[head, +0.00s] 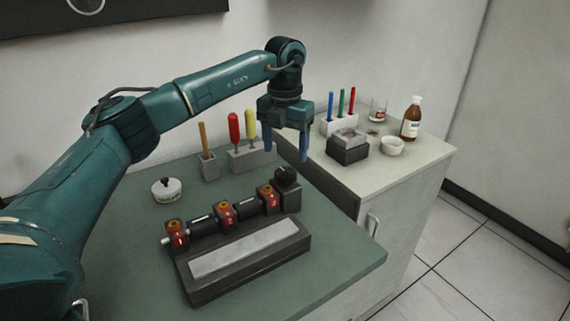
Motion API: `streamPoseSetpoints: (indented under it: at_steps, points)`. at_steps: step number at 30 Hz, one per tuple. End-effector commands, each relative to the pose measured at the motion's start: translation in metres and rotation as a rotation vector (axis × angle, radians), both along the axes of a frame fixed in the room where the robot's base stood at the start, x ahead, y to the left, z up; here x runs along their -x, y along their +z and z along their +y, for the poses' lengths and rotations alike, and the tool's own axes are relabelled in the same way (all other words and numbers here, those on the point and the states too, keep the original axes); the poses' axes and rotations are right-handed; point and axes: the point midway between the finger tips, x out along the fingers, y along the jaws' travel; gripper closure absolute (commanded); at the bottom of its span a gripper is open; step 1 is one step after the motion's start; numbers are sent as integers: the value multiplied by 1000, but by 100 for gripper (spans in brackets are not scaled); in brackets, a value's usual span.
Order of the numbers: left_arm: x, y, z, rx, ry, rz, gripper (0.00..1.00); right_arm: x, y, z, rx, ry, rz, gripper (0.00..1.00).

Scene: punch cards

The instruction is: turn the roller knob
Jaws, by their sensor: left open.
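The roller device (238,248) sits on the green table. It has a dark base with a pale flat strip, and a dark roller (205,224) held by red and orange blocks. My right gripper is not in view.
A small white lidded pot (166,189) stands left of the roller. Behind are a holder with a brush (205,146) and a block with red and yellow handled tools (251,158). A cabinet (420,158) at right carries pens, a dark box, a white bowl and a brown bottle (411,118).

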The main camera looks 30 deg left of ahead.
Motion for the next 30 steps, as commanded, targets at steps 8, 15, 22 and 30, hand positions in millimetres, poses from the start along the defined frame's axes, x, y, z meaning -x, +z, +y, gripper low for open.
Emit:
streamPoseSetpoints:
  at_steps: [8,15,22,30]
  points:
    - [0,55,0,0,0,-2,32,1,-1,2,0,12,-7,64]
    - [0,71,0,0,0,0,32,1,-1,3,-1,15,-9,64]
    - [0,72,0,0,0,1,32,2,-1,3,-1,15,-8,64]
    - [0,72,0,0,0,1,32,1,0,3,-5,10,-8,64]
